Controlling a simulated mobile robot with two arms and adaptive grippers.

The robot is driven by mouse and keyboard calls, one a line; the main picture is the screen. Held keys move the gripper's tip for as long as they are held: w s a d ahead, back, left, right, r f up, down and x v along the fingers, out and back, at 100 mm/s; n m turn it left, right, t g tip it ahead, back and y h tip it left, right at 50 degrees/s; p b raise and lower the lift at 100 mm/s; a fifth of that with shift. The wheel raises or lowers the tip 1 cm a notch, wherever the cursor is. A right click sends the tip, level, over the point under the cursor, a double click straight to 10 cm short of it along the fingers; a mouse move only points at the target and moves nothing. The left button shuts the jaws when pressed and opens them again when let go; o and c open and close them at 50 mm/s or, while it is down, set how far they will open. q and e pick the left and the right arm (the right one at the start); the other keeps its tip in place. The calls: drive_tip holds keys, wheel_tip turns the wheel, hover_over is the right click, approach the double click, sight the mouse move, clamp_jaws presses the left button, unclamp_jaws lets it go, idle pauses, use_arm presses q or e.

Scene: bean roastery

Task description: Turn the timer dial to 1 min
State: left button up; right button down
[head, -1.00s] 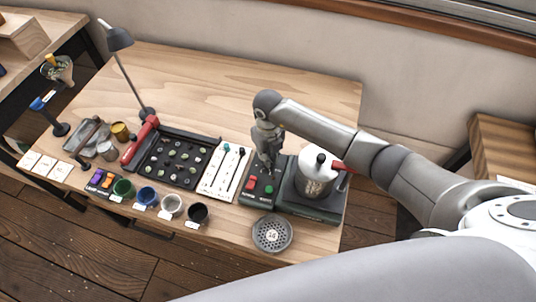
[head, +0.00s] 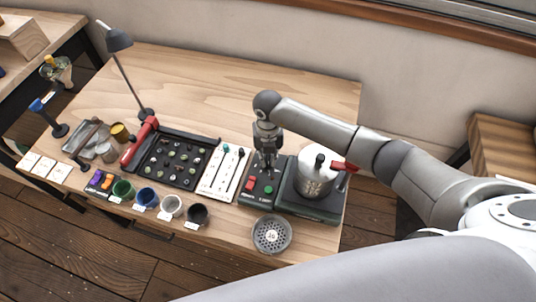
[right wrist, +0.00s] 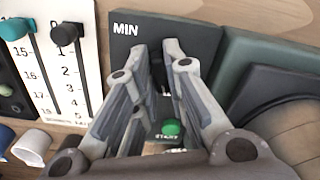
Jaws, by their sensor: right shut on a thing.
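The timer is a dark panel (head: 254,198) with a red button (head: 250,184) and a green button (head: 268,189), left of the silver pot. In the right wrist view the panel (right wrist: 200,40) carries the label MIN, and the green button (right wrist: 171,128) lies below the fingers. My right gripper (head: 268,168) points down over the back of the panel, shut on the dark dial (right wrist: 158,74). The fingers hide most of the dial and its scale, so its setting cannot be read. My left gripper is not in view.
A silver pot (head: 315,180) with a red handle stands just right of the panel. White slider cards (head: 215,184) and a dark tray (head: 188,140) of beans lie left. A round perforated dish (head: 272,248) is in front. The table behind is clear.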

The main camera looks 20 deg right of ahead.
sight(268, 158)
idle(0.3)
drive_tip(key=c, duration=1.5)
unclamp_jaws()
wheel_tip(268, 158, up, 12)
